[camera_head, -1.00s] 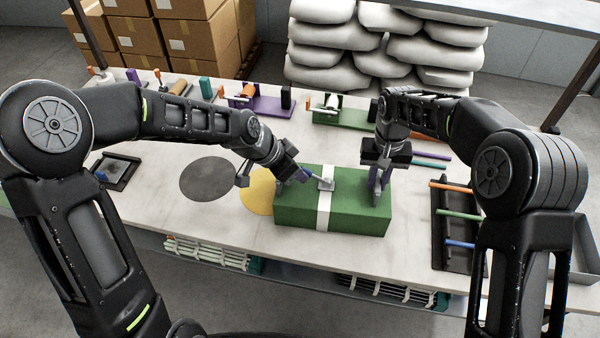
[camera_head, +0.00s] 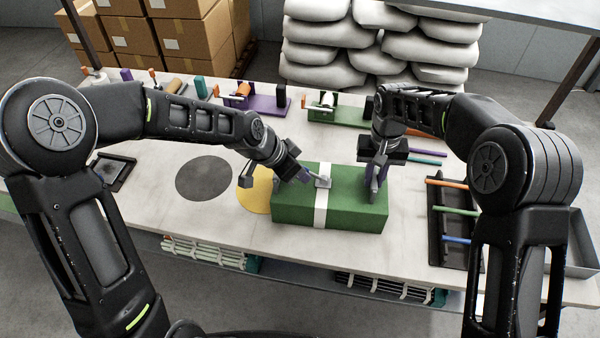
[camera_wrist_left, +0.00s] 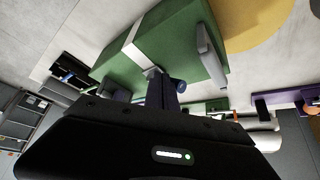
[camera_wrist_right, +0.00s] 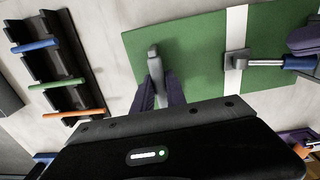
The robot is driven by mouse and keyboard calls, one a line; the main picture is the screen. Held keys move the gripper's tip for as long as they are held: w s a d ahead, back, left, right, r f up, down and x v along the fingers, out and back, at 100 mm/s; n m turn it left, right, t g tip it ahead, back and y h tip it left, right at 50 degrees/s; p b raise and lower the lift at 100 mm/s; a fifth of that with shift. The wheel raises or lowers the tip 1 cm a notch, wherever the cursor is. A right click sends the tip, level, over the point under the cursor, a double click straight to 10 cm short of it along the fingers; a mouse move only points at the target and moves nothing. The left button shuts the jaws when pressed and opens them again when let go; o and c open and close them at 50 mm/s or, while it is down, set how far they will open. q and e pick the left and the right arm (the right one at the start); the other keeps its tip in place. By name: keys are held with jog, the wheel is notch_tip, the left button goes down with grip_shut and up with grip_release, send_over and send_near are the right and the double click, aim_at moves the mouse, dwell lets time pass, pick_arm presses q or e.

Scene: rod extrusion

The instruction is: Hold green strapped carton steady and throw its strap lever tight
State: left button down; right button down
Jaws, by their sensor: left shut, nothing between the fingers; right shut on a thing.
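The green carton (camera_head: 345,212) lies on the table with a white strap (camera_head: 320,212) around its middle. A grey buckle (camera_wrist_right: 236,61) on the strap carries a lever (camera_wrist_right: 266,62) with a blue grip (camera_wrist_right: 300,63), lying low toward the carton's left end. My left gripper (camera_head: 302,176) is shut and empty, right beside the lever; whether it touches is unclear. Its fingers show beside the blue grip in the left wrist view (camera_wrist_left: 160,88). My right gripper (camera_head: 375,190) is shut on a grey bar (camera_wrist_right: 154,66) on the carton top, right of the strap.
A yellow disc (camera_head: 255,196) and a dark disc (camera_head: 204,179) lie left of the carton. A black rack (camera_head: 440,222) with coloured rods stands at right. Purple (camera_head: 268,106) and green (camera_head: 338,116) fixtures stand behind. The table between carton and rack is clear.

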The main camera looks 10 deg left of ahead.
pick_arm(q)
jog(key=s+a+r, duration=0.3)
jog(key=a+r, duration=0.3)
jog(key=shift+s+a+r, duration=0.2)
jog(key=shift+s+a, duration=0.1)
jog(key=shift+s, duration=0.1)
pick_arm(e)
jog(key=shift+s+a, duration=0.1)
jog(key=shift+f, duration=0.1)
jog(key=c, duration=0.8)
grip_release()
jog(key=shift+r, duration=0.25)
jog(key=shift+r, duration=3.35)
jog(key=shift+r, duration=0.1)
jog(key=shift+r, duration=1.4)
